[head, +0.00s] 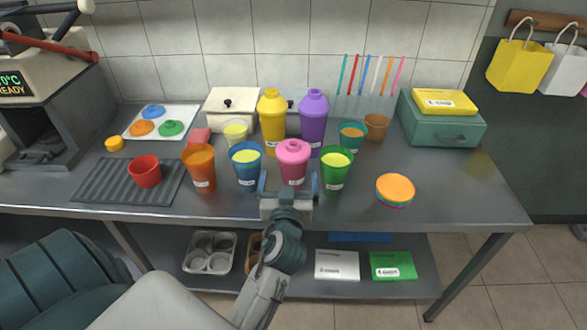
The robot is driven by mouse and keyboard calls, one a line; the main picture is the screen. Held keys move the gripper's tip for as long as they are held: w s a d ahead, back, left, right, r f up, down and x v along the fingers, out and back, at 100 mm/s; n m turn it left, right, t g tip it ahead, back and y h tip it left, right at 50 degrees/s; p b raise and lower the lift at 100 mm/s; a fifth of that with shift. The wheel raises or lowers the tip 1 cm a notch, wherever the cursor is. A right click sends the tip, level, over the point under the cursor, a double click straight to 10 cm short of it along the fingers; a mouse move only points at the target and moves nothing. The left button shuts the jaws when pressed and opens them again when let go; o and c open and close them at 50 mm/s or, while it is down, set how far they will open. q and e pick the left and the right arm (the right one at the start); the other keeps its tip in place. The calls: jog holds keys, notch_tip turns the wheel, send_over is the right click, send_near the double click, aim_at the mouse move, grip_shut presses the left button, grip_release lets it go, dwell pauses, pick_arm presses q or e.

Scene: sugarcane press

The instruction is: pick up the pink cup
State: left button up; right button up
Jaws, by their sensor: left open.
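The pink cup (293,161) stands upright on the steel counter, with a domed pink top and a white label low on its front. My left gripper (289,187) is open just in front of it. In the picture its two fingers lie left and right of the cup's lower part, and the gripper hides the cup's base. I cannot tell whether the fingers reach around the cup or touch it. My right gripper is not in view.
A blue cup (246,172) stands close left of the pink cup and a green cup (336,176) close right. Tall yellow (271,120) and purple (313,125) shakers stand behind. An orange cup (200,168) is farther left. The counter's front right (450,195) is clear.

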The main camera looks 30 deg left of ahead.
aim_at(289, 164)
pick_arm(q)
jog(key=p+x, duration=0.1)
jog(key=x, duration=0.3)
jog(key=shift+w+a, duration=0.2)
jog(key=x, duration=0.1)
jog(key=p+x, duration=0.1)
jog(key=x, duration=0.1)
jog(key=p+x, duration=0.1)
jog(key=x, duration=0.1)
jog(key=shift+w+d+f, duration=0.15)
jog(key=shift+d, duration=0.15)
jog(key=shift+w+a+f, duration=0.1)
jog(key=shift+w, duration=0.1)
jog(key=c, duration=1.6)
jog(key=shift+c, duration=0.6)
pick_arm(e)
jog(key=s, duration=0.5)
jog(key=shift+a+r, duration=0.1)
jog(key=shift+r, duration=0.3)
